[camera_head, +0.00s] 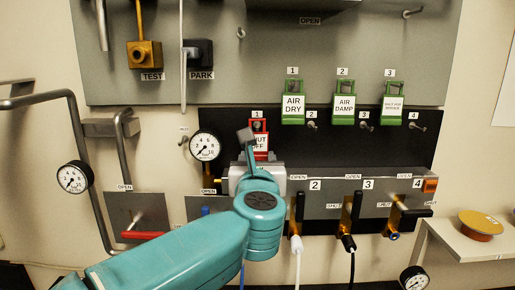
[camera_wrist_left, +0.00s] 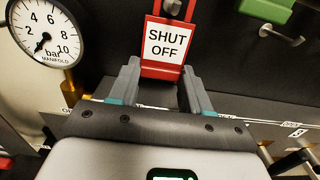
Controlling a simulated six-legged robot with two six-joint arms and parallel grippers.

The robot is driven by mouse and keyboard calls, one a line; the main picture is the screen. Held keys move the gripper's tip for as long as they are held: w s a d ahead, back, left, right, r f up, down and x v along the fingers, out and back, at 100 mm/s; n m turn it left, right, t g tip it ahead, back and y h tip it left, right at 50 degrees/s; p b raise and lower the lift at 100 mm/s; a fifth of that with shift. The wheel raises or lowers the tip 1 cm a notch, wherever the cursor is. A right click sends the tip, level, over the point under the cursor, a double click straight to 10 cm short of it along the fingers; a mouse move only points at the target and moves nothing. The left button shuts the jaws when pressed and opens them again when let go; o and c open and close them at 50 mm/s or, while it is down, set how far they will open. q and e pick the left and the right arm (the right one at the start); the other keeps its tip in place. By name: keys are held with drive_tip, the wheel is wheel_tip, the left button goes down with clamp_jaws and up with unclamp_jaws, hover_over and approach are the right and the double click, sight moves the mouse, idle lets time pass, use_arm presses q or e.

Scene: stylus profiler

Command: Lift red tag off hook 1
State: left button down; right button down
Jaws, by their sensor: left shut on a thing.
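The red tag (camera_head: 261,127), marked "SHUT OFF", is at the place labelled 1 on the black panel, partly hidden behind my left gripper. In the left wrist view the tag (camera_wrist_left: 167,43) is upright, and the grey end of hook 1 (camera_wrist_left: 173,8) shows in its upper part. My left gripper (camera_wrist_left: 161,82) has its fingers on either side of the tag's lower part and is shut on it. In the head view my left gripper (camera_head: 254,158) covers the tag's lower edge. My right gripper is in neither view.
Green tags (camera_head: 293,104) hang above to the right, over bare hooks (camera_head: 312,125). A manifold gauge (camera_head: 205,146) is close on the left. Below right are valve handles (camera_head: 345,222) with hoses. A side shelf (camera_head: 470,240) holds a round yellow-topped object.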

use_arm(q)
drive_tip(key=s+b, duration=0.3)
drive_tip(key=s, duration=0.4)
drive_tip(key=shift+s, duration=0.3)
idle(0.3)
drive_tip(key=shift+a, duration=0.15)
